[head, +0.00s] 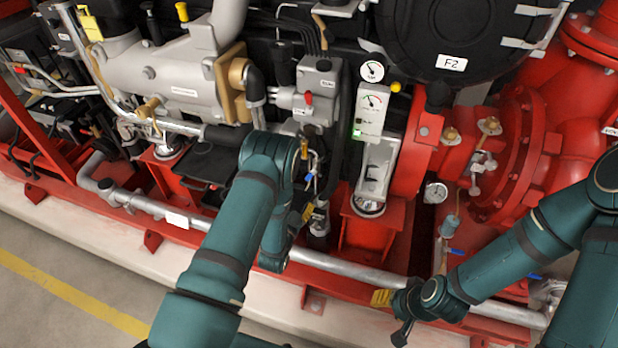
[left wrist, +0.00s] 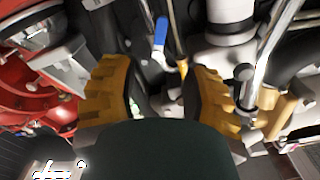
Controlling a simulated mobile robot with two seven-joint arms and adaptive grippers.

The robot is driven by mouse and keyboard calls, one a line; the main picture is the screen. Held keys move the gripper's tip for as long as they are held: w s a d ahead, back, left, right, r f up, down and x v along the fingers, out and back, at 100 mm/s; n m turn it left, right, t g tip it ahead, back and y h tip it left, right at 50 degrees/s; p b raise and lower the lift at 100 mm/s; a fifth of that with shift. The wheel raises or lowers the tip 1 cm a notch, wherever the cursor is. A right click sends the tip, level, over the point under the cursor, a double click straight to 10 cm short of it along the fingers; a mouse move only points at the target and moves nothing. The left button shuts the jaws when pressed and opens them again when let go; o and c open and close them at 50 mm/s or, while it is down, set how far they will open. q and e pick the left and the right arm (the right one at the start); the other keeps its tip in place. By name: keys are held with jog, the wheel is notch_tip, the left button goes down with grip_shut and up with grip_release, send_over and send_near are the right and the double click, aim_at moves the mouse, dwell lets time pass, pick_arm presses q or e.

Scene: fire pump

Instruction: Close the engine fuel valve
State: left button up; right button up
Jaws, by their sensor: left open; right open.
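A small valve with a blue lever (left wrist: 160,32) shows in the left wrist view, ahead of my left gripper (left wrist: 158,92). Its yellow fingers are spread on either side below the lever in the picture, with nothing between them. In the head view the blue lever (head: 309,181) shows just right of my left forearm. My left gripper (head: 305,180) is there, partly hidden behind the arm, with its yellow fingertips apart. I cannot tell whether a finger touches the valve. My right gripper (head: 391,314) is open and empty, low at the right, in front of the silver pipe.
A silver pipe (head: 345,268) runs along the red base frame. Gauges (head: 372,71) and a grey control box (head: 370,112) stand right of the left gripper. A red pump housing (head: 515,150) fills the right. Bare floor (head: 60,315) lies at the lower left.

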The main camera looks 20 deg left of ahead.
aim_at(309, 177)
pick_arm(q)
jog(key=w+b, duration=0.1)
jog(key=w, duration=0.9)
jog(key=shift+w+d+b, duration=0.15)
jog(key=shift+w+b, duration=0.25)
grip_shut()
